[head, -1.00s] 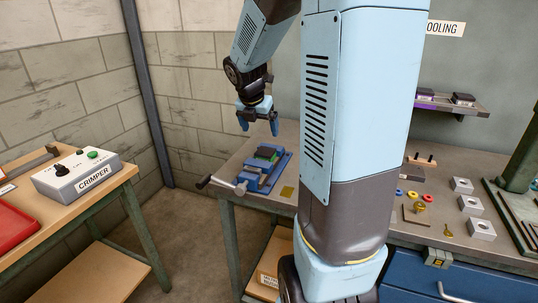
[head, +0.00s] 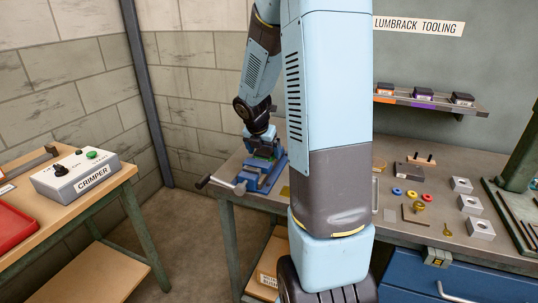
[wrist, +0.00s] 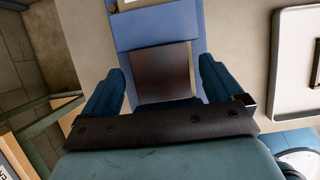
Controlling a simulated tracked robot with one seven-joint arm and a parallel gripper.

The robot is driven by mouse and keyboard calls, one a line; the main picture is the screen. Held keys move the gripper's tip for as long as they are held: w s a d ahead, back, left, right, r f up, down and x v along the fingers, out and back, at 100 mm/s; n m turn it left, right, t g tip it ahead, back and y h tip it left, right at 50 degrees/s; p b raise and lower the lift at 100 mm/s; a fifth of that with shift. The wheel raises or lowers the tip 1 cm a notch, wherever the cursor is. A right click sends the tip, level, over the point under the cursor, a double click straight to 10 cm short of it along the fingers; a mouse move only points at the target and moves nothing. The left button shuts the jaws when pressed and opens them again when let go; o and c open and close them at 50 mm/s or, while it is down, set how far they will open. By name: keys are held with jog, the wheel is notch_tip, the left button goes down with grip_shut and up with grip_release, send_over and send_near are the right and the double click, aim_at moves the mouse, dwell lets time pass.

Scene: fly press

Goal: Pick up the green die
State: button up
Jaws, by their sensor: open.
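The green die (head: 262,158) sits in the blue vise (head: 262,179) at the left end of the grey bench. Only a little of its green shows in the head view. In the wrist view a dark brown block face (wrist: 160,72), which seems to be the die's top, lies between my fingers, with the blue vise (wrist: 158,30) beyond it. My gripper (head: 261,150) is down over the vise, open, with one finger on each side of the block. It also shows in the wrist view (wrist: 160,85). I cannot tell whether the fingers touch the die.
The vise handle (head: 222,184) sticks out to the left past the bench edge. A shelf (head: 430,104) holds several dark dies, with orange and purple ones among them. Coloured rings and grey blocks lie on the bench at right. A crimper box (head: 76,175) stands on the left table.

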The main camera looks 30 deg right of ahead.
jog(key=shift+f, duration=0.15)
jog(key=shift+c, duration=0.4)
jog(key=c, duration=1.5)
jog(key=shift+w, duration=0.1)
jog(key=shift+c, duration=0.5)
jog(key=shift+d, duration=0.1)
